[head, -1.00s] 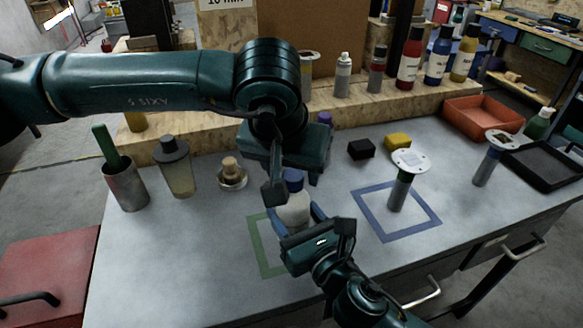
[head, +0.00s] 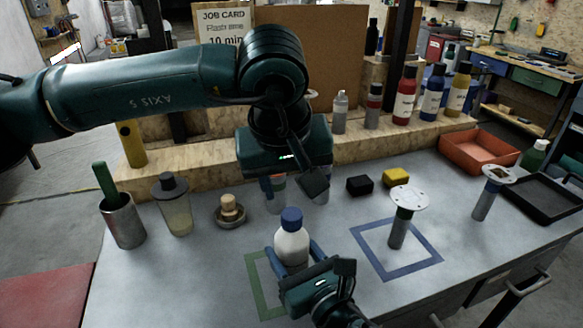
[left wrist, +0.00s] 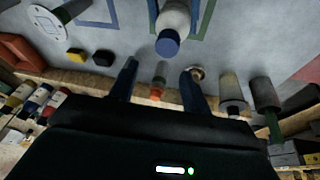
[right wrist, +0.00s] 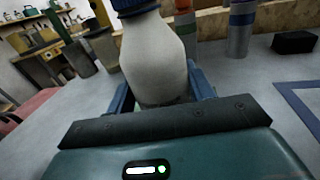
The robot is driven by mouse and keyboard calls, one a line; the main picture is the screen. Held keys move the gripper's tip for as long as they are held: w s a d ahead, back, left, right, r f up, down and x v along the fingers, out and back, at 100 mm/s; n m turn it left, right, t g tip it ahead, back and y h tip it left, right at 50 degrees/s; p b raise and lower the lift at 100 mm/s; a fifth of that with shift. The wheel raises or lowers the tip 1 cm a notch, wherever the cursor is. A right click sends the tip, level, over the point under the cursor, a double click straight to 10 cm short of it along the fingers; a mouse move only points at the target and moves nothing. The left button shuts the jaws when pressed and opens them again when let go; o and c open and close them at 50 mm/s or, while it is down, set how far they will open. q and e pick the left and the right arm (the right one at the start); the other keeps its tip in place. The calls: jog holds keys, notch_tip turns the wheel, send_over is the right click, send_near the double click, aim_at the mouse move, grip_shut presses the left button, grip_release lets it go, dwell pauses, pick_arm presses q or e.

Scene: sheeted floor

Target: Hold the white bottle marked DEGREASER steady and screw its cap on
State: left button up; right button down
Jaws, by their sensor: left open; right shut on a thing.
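The white bottle (head: 292,247) stands upright at the green outline on the bench, with a blue cap (head: 291,219) on its neck. No marking on it is readable. I cannot tell how tight the cap is. My right gripper (head: 298,268) is shut around the bottle's body. The right wrist view shows the white body (right wrist: 153,62) between its fingers, with the blue cap above. My left gripper (head: 291,188) is open and empty, above and behind the cap, apart from it. In the left wrist view the cap (left wrist: 167,43) lies beyond the open fingers.
Two tubes stand behind my left gripper, partly hidden. A small dish (head: 230,216), a grey-capped bottle (head: 176,208) and a metal cup (head: 123,222) stand left. A disc-topped post (head: 398,232) stands right, in the blue outline (head: 425,264). Black (head: 360,185) and yellow (head: 396,176) blocks lie behind.

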aim_at(292, 213)
pick_arm(q)
jog(key=n, duration=0.5)
jog(key=shift+w+r+g, duration=0.2)
jog(key=shift+r+g, duration=0.1)
jog(key=n, duration=0.4)
jog(key=n+g, duration=0.1)
jog(key=n, duration=0.2)
jog(key=shift+w+d+r+y, duration=0.1)
jog(key=shift+r+y, duration=0.2)
jog(key=shift+r, duration=0.05)
jog(key=n, duration=0.4)
jog(key=n+g, duration=0.1)
jog(key=n, duration=0.2)
jog(key=shift+r, duration=0.35)
jog(key=n, duration=0.3)
jog(key=n+g, duration=0.1)
jog(key=n, duration=0.1)
jog(key=shift+r+n, duration=0.3)
jog(key=shift+f, duration=4.05)
